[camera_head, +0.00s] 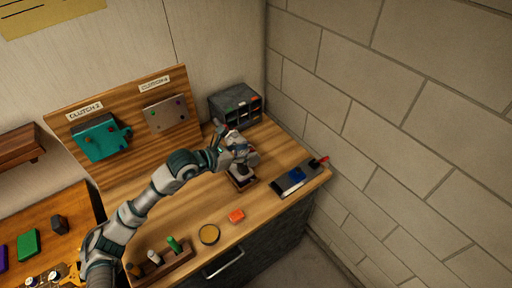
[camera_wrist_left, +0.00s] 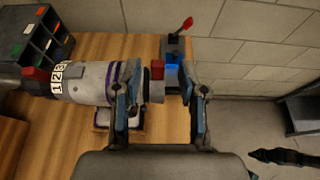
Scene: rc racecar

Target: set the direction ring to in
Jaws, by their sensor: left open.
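A white, drill-like tool (camera_head: 244,155) sits over a small dark stand (camera_head: 242,181) near the back right of the bench. In the head view the left gripper (camera_head: 222,143) is at the tool. My right gripper is not seen.
A dark bin rack (camera_head: 236,104) stands behind the tool. A grey device with a blue part and red lever (camera_head: 296,178) is at the right edge by the block wall.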

